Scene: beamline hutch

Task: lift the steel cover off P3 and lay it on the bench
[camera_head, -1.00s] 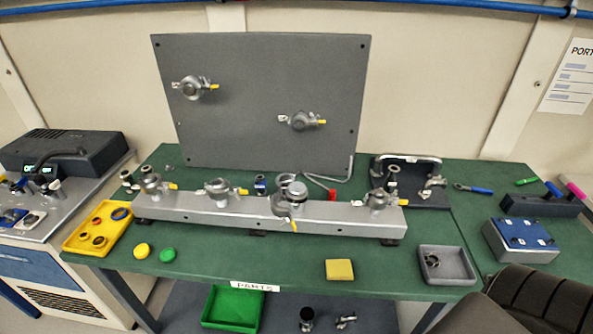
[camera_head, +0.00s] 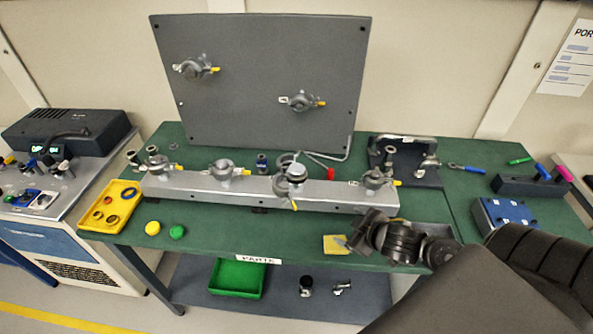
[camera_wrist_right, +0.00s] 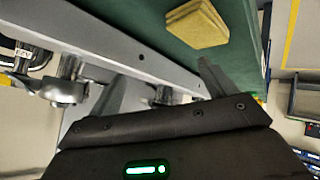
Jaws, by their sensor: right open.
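On the grey rail (camera_head: 240,190), the third fitting from the left, seemingly P3, carries a round steel cover (camera_head: 298,172). A clamp with a yellow-tipped lever (camera_head: 294,204) is around this fitting; I cannot tell if it is fastened. My right gripper (camera_head: 359,232) is open and empty over the front right of the green bench (camera_head: 215,240), to the right of the cover and apart from it. In the right wrist view, its fingers (camera_wrist_right: 160,88) show near the rail, with a clamped fitting (camera_wrist_right: 65,88) at left. My left gripper is not in view.
A yellow pad (camera_head: 335,245) lies beside the right gripper. Other clamped fittings (camera_head: 222,170) (camera_head: 373,180) flank the cover on the rail. A yellow tray (camera_head: 128,208) stands at the left. The bench front between the green cap (camera_head: 177,232) and the pad is clear.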

